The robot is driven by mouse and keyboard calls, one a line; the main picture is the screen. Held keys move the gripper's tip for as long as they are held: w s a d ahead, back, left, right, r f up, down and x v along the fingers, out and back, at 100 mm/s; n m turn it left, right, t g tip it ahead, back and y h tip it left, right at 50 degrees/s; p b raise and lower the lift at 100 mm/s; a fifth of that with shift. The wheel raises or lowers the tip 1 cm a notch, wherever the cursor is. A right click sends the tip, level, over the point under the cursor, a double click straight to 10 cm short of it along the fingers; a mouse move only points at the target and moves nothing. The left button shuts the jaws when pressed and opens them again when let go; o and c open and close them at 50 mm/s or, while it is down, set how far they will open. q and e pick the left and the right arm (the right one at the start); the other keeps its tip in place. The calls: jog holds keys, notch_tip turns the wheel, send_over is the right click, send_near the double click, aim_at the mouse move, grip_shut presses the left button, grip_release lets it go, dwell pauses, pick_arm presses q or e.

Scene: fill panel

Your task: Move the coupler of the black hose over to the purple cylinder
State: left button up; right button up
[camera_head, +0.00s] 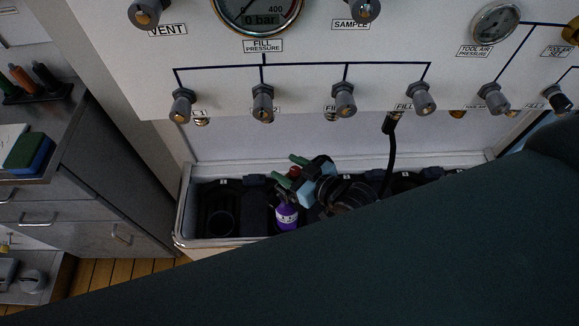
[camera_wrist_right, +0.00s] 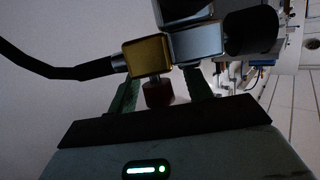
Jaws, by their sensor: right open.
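The purple cylinder (camera_head: 287,216) stands in the rack; its top is partly hidden by my right gripper (camera_head: 291,172), which is just above it. The black hose (camera_head: 391,160) hangs from the rightmost fill outlet and passes behind my arm. In the wrist view, the hose (camera_wrist_right: 50,70) runs into the brass-coloured coupler block (camera_wrist_right: 147,57). A dark red knob (camera_wrist_right: 158,94) lies below the block, between the green fingers of my right gripper (camera_wrist_right: 160,90). The fingers are open, apart from the knob. The coupler touches or overlaps a grey metal block; I cannot tell if they are joined. My left gripper is not in view.
The rack (camera_head: 186,205) has an empty dark slot at its left end. The fill panel (camera_head: 230,95) with several grey knobs is close above. A grey cabinet (camera_head: 80,205) stands at left. My arm hides the lower right.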

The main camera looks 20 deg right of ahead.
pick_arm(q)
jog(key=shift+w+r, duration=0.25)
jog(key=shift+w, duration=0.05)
pick_arm(e)
jog(key=v, duration=0.7)
jog(key=shift+s+d+r, duration=0.2)
jog(key=shift+s+d, duration=0.05)
jog(key=shift+s, duration=0.05)
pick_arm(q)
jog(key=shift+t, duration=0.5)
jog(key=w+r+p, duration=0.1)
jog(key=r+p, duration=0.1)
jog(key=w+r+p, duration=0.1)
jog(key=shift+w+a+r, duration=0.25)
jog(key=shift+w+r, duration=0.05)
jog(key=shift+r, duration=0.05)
pick_arm(e)
jog(key=s+d+f+m+g+h, duration=0.1)
jog(key=s+f, duration=0.4)
jog(key=s, duration=0.6)
jog(key=s+d+f+m+g+h, duration=0.2)
jog(key=s+f+h, duration=0.2)
jog(key=s, duration=0.7)
notch_tip(320, 180, down, 3)
jog(key=shift+r+m+g, duration=0.15)
jog(key=shift+m+g, duration=0.25)
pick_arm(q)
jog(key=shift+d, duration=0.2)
pick_arm(e)
jog(key=shift+w, duration=0.1)
